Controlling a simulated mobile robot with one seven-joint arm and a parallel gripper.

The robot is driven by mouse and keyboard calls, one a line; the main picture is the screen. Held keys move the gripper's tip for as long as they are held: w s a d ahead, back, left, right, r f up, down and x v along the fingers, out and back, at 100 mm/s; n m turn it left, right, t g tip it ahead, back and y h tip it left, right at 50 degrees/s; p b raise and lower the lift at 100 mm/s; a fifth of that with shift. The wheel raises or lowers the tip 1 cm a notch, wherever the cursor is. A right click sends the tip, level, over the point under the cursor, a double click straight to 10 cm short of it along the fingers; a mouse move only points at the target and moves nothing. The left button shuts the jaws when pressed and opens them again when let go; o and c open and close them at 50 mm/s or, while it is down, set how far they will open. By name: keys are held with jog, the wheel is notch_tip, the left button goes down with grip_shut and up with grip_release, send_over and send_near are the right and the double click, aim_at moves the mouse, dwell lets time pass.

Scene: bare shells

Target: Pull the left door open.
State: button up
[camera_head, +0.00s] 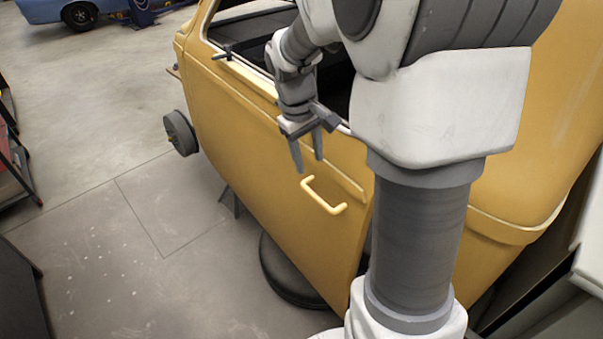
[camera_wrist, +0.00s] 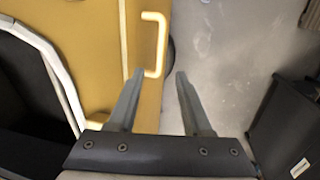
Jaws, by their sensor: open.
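The yellow car door (camera_head: 250,145) fills the middle of the head view, with a pale yellow bar handle (camera_head: 325,205) near its right edge. Whether the door stands slightly ajar is unclear, as my arm hides part of that edge. My gripper (camera_head: 308,164) is open and empty, pointing down, a little above and left of the handle in the picture. In the wrist view the handle (camera_wrist: 163,40) lies ahead of my open gripper (camera_wrist: 158,76), its near end close to the left fingertip. I cannot tell whether they touch.
A black tire (camera_head: 283,283) lies under the door. A grey wheel (camera_head: 181,133) sticks out at the car's far end. Dark furniture (camera_head: 18,300) stands at the left, and a dark box (camera_wrist: 288,130) shows in the wrist view. The floor (camera_head: 130,225) between is mostly clear.

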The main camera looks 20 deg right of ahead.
aim_at(316, 195)
jog(key=f, duration=0.4)
jog(key=d+f, duration=0.1)
jog(key=f, duration=0.2)
jog(key=d+f, duration=0.1)
jog(key=f, duration=0.3)
jog(key=shift+w+f+p, duration=0.25)
jog(key=shift+f+p, duration=0.1)
jog(key=shift+p, duration=0.05)
grip_shut()
dwell(0.8)
